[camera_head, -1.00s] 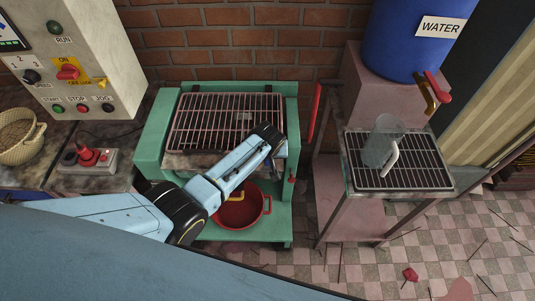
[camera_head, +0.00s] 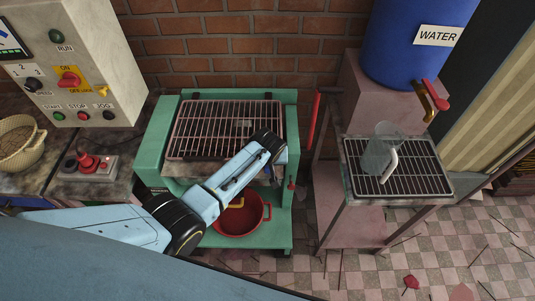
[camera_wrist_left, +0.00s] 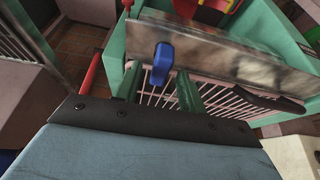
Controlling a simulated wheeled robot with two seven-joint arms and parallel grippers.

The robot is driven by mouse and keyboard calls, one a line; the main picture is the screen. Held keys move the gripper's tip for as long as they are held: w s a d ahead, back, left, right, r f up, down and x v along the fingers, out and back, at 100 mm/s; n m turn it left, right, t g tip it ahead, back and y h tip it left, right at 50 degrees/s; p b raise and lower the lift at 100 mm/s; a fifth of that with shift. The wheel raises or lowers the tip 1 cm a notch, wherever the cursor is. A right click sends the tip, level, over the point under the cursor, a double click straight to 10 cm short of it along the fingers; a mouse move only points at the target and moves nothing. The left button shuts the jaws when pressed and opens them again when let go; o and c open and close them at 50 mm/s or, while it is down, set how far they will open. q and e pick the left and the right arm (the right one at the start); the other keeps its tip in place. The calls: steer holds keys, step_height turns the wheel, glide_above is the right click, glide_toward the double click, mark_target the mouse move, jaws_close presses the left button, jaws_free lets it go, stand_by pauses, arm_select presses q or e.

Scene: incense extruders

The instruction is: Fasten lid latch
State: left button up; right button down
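The green machine (camera_head: 155,150) stands in the middle of the head view, with a barred lid (camera_head: 220,125) lying flat over its top. In the left wrist view the lid's bars (camera_wrist_left: 220,103) and a worn metal front plate (camera_wrist_left: 230,65) show. A blue latch handle (camera_wrist_left: 162,62) stands out from that plate. My left gripper (camera_head: 275,148) is at the lid's front right corner. In the wrist view its two dark green fingers (camera_wrist_left: 160,87) are apart, with the blue handle between or just beyond them; contact cannot be told. The latch's catch is hidden. My right gripper is not in view.
A red lever (camera_head: 315,118) rises close right of the machine. A red pot (camera_head: 240,214) sits on its lower shelf. A rack stand (camera_head: 400,170) with a clear jug (camera_head: 380,150) is at right, below a blue water barrel (camera_head: 410,40). A control panel (camera_head: 75,70) is at left.

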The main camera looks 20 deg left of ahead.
arm_select(q)
steer(key=p+v, duration=0.1)
steer(key=v, duration=1.1)
steer(key=shift+r, duration=0.2)
steer(key=s+a+f+m+g+b, duration=0.1)
steer(key=s+a+f+b, duration=0.15)
steer(key=s+f, duration=0.65)
steer(key=s+a+f+m+h+b, duration=0.15)
steer(key=f+b, duration=0.25)
steer(key=f, duration=1)
steer(key=s+a+f+m+g+y+b, duration=0.1)
steer(key=s+f+b, duration=0.2)
steer(key=s+f, duration=0.65)
steer(key=s+a+f+m+b, duration=0.1)
steer(key=s+a+f+b, duration=0.2)
steer(key=s+f, duration=0.7)
steer(key=s+a+f+m+g+b, duration=0.1)
steer(key=s+a+f+b, duration=0.2)
steer(key=s+f, duration=0.8)
steer(key=s+h+b, duration=0.1)
steer(key=s, duration=0.3)
steer(key=shift+a+b, duration=0.15)
steer(key=shift+b, duration=0.2)
